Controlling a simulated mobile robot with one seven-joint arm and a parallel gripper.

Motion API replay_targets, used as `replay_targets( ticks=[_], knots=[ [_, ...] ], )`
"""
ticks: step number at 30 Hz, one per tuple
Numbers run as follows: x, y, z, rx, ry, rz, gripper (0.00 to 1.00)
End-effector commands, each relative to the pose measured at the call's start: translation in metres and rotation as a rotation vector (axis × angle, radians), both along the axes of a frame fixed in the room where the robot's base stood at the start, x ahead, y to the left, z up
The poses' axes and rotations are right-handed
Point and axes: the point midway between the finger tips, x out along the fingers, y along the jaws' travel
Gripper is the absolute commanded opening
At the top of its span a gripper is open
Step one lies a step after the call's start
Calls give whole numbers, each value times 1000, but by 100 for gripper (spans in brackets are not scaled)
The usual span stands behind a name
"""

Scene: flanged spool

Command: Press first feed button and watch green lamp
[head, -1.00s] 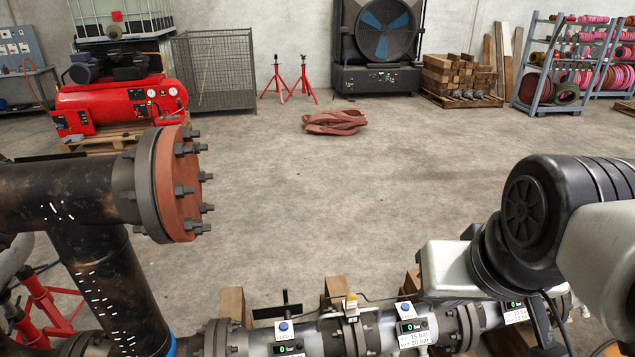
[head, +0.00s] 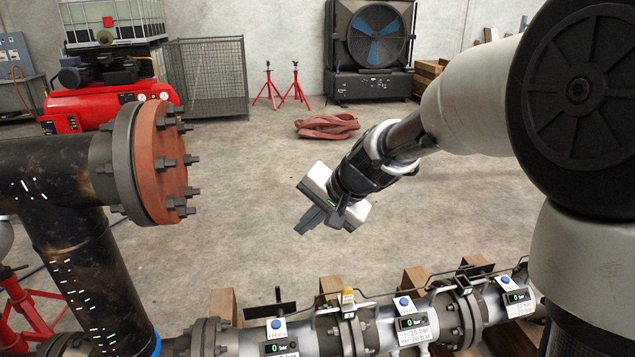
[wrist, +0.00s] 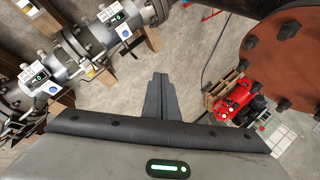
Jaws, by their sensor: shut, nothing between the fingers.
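A steel pipe run (head: 330,338) crosses the bottom of the head view. It carries several small display units, with a left blue button (head: 276,324), a middle blue button (head: 403,302) and a right blue button (head: 516,283). The left display (head: 279,348) and middle display (head: 411,323) show a green 0. I cannot make out a separate green lamp. My gripper (head: 308,219) is shut and empty, in the air above and beyond the pipe, apart from the buttons. Its closed fingers (wrist: 158,92) point over bare floor in the wrist view, with a blue button (wrist: 52,91) to their left.
A large black pipe with a red-brown bolted flange (head: 160,165) stands at left. A yellow-capped fitting (head: 347,297) and black handles rise from the pipe run. Wooden blocks (head: 330,290) sit behind it. Open floor lies beyond, with a red hose bundle (head: 327,126).

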Motion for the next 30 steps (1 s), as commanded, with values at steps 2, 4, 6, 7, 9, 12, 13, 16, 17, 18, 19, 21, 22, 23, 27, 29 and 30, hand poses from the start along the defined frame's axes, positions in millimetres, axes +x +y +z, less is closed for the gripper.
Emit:
replay_targets(
  ticks=[2, 4, 6, 7, 9, 12, 13, 16, 17, 18, 19, 21, 22, 23, 27, 29, 30],
  knots=[
    [32, 26, -56, 93, 62, -65, 0],
    [57, 45, -95, 170, 111, -134, 0],
    [79, 62, -135, 242, 163, -209, 0],
    [87, 69, -154, 271, 187, -242, 0],
    [104, 82, -198, 333, 244, -326, 0],
    [122, 96, -260, 408, 325, -444, 0],
    [126, 99, -277, 426, 348, -479, 0],
    [134, 107, -328, 475, 414, -581, 0],
    [135, 108, -340, 486, 431, -607, 0],
    [137, 110, -355, 498, 451, -638, 0],
    [137, 111, -364, 505, 464, -657, 0],
    [138, 112, -381, 517, 486, -695, 0],
    [138, 112, -386, 521, 492, -707, 0],
    [139, 113, -390, 524, 498, -715, 0],
    [138, 113, -396, 530, 509, -733, 0],
    [138, 113, -396, 530, 509, -733, 0],
    [138, 113, -396, 530, 509, -733, 0]
  ],
)
